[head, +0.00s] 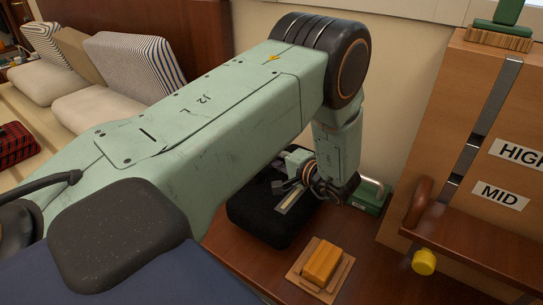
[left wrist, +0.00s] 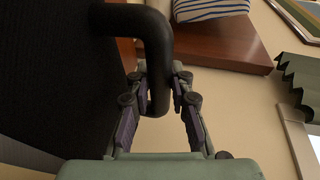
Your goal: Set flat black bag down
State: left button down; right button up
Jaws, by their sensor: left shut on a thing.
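The black bag (head: 262,218) is at the wooden table (head: 235,262), below my left forearm in the head view. I cannot tell whether its underside touches the table. My left gripper (left wrist: 160,85) is shut on the bag's curved black handle (left wrist: 158,40) in the left wrist view. The bag's dark side (left wrist: 50,70) fills the left of that view. In the head view my left gripper (head: 287,190) is over the bag's top, and my arm hides part of the bag. My right gripper is not in view.
A yellow-orange block (head: 322,262) on a small wooden board sits right of the bag. A green object (head: 370,197) with a metal handle stands behind it. Cushions (head: 120,70) lie far left.

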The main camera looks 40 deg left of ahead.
aim_at(272, 171)
pick_arm(q)
jog(key=shift+f+b, duration=0.65)
jog(key=shift+f, duration=0.75)
jog(key=c, duration=1.2)
grip_release()
jog(key=shift+o, duration=0.4)
jog(key=shift+f, duration=0.1)
jog(key=v, duration=0.7)
jog(key=shift+d, duration=0.1)
notch_tip(272, 171, up, 7)
jog(key=p, duration=0.7)
jog(key=shift+d, duration=0.1)
jog(key=shift+s, duration=0.15)
